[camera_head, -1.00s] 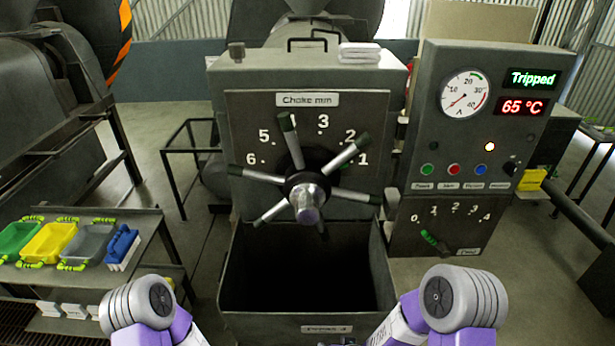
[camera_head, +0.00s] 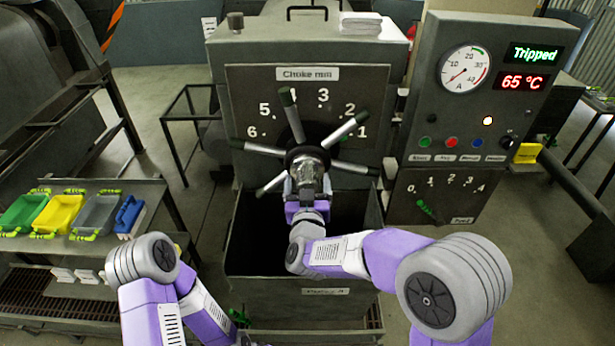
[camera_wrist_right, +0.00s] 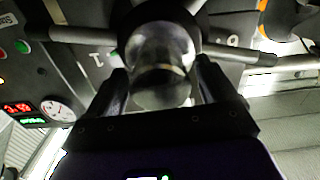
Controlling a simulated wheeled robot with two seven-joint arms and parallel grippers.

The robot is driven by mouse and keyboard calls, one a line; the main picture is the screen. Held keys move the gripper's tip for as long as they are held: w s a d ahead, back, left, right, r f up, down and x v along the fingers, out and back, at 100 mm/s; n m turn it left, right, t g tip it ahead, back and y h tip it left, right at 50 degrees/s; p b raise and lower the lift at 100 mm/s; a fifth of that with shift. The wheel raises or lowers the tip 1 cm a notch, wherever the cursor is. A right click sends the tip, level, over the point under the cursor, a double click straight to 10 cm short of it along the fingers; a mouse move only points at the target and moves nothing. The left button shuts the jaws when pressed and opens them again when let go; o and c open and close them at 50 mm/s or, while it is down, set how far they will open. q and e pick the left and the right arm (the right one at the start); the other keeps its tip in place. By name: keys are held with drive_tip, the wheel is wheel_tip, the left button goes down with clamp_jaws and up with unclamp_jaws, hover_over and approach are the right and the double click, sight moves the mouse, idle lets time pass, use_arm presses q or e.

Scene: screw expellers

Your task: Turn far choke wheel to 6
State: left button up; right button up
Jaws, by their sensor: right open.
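The choke wheel (camera_head: 293,125) is on the grey panel under the "Choke mm" label. Its dark-tipped spokes radiate from a round metal hub. One spoke points up between the 5 and the 3, covering the dial there; another points toward the space between 2 and 1. The 6 (camera_head: 251,133) shows at the dial's left. My right gripper (camera_head: 308,178) is in front of the hub. In the right wrist view, its open fingers (camera_wrist_right: 163,88) stand on either side of the shiny hub end (camera_wrist_right: 160,58); contact is unclear. My left gripper is out of view.
A dark open bin (camera_head: 352,212) is below the wheel. The control box (camera_head: 437,100) at right reads "Tripped" and 65 °C, with a smaller green-handled dial (camera_head: 428,211) below it. A shelf (camera_head: 150,195) with coloured trays stands at left.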

drive_tip(key=shift+w, duration=0.9)
drive_tip(key=c, duration=1.5)
drive_tip(key=shift+o, duration=0.2)
